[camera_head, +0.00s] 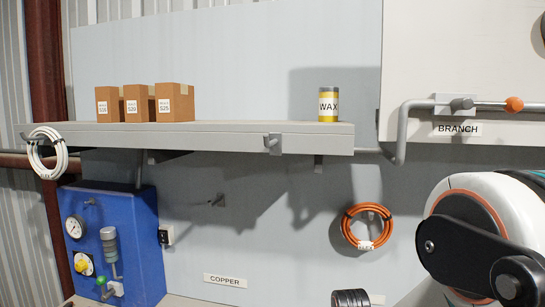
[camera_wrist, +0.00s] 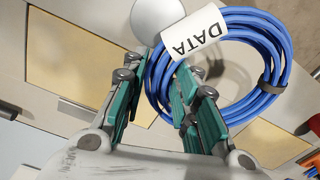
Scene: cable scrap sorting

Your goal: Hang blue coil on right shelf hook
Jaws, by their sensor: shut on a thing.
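The blue coil (camera_wrist: 272,38), with a white DATA tag (camera_wrist: 200,32) and a dark tie, shows in the wrist view. My gripper (camera_wrist: 160,78) has its green-padded fingers on either side of the coil's left strand and is shut on it. In the head view the grey shelf (camera_head: 220,136) has a right hook (camera_head: 272,143) on its front edge, and this hook is bare. The gripper and the blue coil do not show in the head view; only my arm shows at the lower right.
A white coil (camera_head: 47,153) hangs at the shelf's left end. Boxes (camera_head: 140,103) and a WAX can (camera_head: 328,104) stand on the shelf. An orange coil (camera_head: 367,225) hangs on the wall below. A pipe and the BRANCH lever (camera_head: 485,105) jut out right of the shelf.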

